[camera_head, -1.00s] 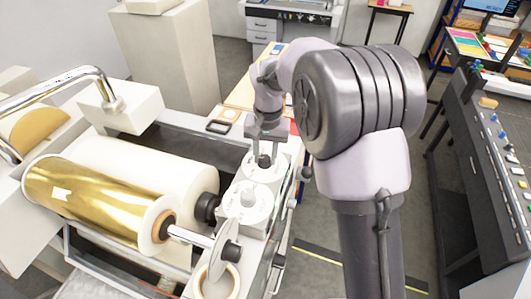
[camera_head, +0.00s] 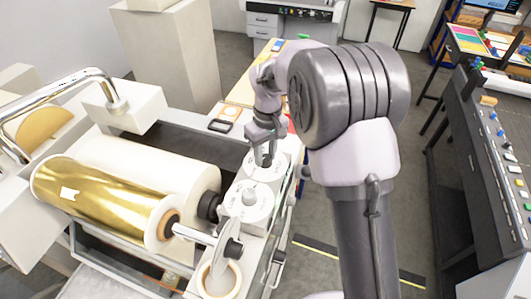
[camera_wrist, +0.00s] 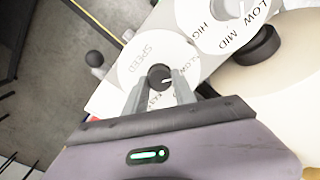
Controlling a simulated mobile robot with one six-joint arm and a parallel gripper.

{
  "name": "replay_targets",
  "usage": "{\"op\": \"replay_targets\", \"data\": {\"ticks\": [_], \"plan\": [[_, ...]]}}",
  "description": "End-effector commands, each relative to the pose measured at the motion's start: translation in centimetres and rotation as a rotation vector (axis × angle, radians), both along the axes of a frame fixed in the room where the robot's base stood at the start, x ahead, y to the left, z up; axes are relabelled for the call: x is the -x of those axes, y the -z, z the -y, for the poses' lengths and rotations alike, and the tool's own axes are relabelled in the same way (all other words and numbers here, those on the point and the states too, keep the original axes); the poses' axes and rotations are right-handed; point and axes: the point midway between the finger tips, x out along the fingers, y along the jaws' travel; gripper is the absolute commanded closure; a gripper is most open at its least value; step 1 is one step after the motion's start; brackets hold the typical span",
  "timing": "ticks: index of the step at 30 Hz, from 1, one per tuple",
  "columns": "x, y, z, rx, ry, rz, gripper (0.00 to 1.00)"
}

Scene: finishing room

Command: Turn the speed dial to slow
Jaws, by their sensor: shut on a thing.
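The speed dial is a white disc (camera_wrist: 132,62) lettered SPEED, in the middle of the wrist view, with a dark round knob (camera_wrist: 160,74) at its centre. My gripper (camera_wrist: 161,84) has its two grey fingers on either side of this knob and is shut on it. A small light mark shows on the knob, but I cannot tell which word it points to. The word near the right finger is partly hidden, and so is the lettering between the fingers. In the head view, my gripper (camera_head: 266,160) reaches down onto the far white disc (camera_head: 280,167) on the machine's side panel.
A second white dial (camera_wrist: 203,22) marked LOW, MID and HIGH sits close beside it; its pale knob (camera_head: 249,196) stands up in the head view. A gold foil roll (camera_head: 100,198) lies left of the panel. Open floor (camera_head: 318,225) lies to the right.

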Motion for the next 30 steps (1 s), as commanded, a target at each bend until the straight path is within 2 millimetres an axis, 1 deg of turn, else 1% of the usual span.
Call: {"op": "replay_targets", "data": {"ticks": [7,20,21,23,24,30], "plan": [[0.13,0.18,0.0,0.0,-0.047,-0.005,1.0],[0.14,0.2,0.0,0.001,-0.053,-0.005,1.0],[0.14,0.2,0.0,0.001,-0.053,-0.005,0.62],[0.12,0.18,0.0,0.0,-0.053,-0.004,0.51],[0.11,0.16,0.0,0.0,-0.053,-0.004,0.46],[0.06,0.08,0.0,0.0,-0.053,-0.002,0.46]]}}
